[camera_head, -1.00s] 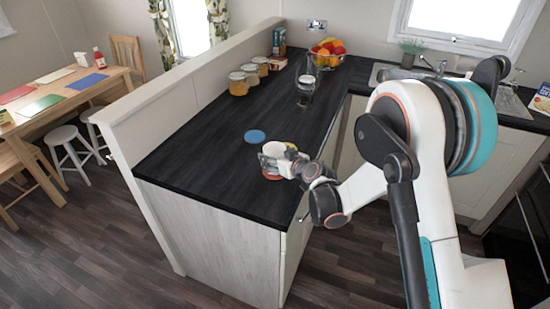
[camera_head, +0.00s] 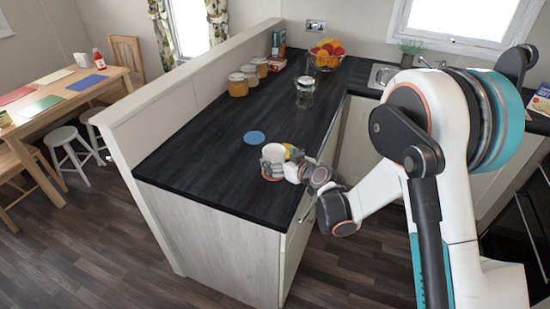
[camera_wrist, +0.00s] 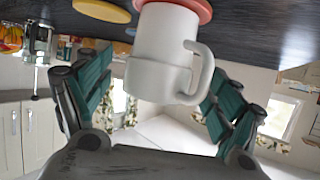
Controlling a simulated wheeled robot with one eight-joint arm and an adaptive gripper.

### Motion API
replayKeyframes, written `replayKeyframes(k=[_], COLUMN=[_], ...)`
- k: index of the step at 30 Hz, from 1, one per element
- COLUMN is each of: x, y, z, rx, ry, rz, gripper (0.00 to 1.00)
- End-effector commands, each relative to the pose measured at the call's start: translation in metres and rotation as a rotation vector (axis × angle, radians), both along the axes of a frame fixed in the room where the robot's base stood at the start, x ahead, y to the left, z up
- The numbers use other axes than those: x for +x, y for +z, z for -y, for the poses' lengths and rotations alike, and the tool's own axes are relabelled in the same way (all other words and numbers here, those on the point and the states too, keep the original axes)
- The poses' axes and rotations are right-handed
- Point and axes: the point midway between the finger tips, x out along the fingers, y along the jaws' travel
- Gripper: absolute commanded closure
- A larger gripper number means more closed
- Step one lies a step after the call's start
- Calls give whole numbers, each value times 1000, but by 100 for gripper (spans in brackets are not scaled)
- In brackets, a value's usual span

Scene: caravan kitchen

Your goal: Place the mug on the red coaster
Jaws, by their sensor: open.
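The white mug (camera_head: 273,153) stands upright near the counter's front right edge. A red coaster (camera_head: 268,179) shows at its base. In the wrist view, which is upside down, the mug (camera_wrist: 160,60) meets the red coaster (camera_wrist: 197,8), and its handle points right. My gripper (camera_head: 284,167) is at the mug's right side in the head view. In the wrist view my gripper (camera_wrist: 160,80) is open, with one finger on each side of the mug and visible gaps. My fingers partly hide the mug's lower part in the head view.
A blue coaster (camera_head: 254,137) lies just behind the mug. A yellow coaster (camera_wrist: 100,10) is beside it, mostly hidden in the head view. A glass jar (camera_head: 305,93), several filled jars (camera_head: 238,85) and a fruit bowl (camera_head: 327,60) stand farther back. The counter's left part is clear.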

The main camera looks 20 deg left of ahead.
Motion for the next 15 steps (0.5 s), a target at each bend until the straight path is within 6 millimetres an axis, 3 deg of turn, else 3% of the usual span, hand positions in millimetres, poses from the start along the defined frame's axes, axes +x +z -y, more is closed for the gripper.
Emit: replayKeyframes(k=[6, 15], x=[-27, -48], y=[19, 32], z=[34, 58], rx=[0, 1], ry=[-2, -1], rz=[0, 1], gripper=[16, 16])
